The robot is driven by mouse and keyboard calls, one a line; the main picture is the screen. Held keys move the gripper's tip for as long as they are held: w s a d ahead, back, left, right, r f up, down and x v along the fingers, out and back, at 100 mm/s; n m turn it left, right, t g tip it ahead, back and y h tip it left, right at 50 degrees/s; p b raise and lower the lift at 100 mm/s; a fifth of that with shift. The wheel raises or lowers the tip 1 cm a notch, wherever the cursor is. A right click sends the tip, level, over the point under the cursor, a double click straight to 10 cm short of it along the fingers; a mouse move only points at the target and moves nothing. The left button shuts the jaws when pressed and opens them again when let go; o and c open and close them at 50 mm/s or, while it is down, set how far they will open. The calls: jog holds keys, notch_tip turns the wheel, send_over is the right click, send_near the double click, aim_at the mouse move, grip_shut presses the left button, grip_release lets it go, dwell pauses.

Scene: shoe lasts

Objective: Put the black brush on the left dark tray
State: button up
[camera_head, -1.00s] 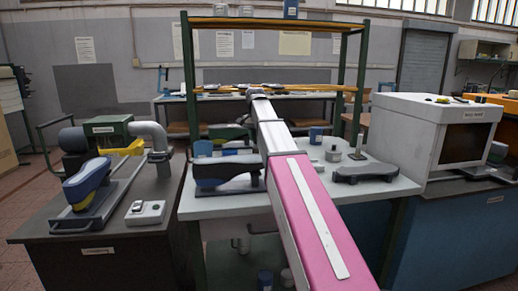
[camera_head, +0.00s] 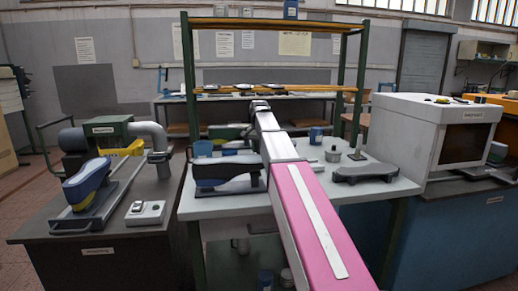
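My arm runs from the bottom of the head view up to the middle shelf of the green-framed rack. Its far end with my gripper (camera_head: 258,105) is just below that shelf's front edge, small and seen from behind, so its fingers cannot be made out. Several small dark flat items (camera_head: 210,88) lie along the shelf (camera_head: 310,87), some left of my arm and some near its end. They are too small to tell which is the black brush or the left dark tray. Whether anything is held is hidden.
A white box machine (camera_head: 430,130) stands right. A dark bench (camera_head: 130,240) with a machine stands left. Green posts (camera_head: 190,100) flank the shelf.

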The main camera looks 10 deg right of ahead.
jog(key=shift+o, duration=0.8)
jog(key=shift+r, duration=0.1)
notch_tip(320, 180, up, 11)
jog(key=shift+r, duration=0.6)
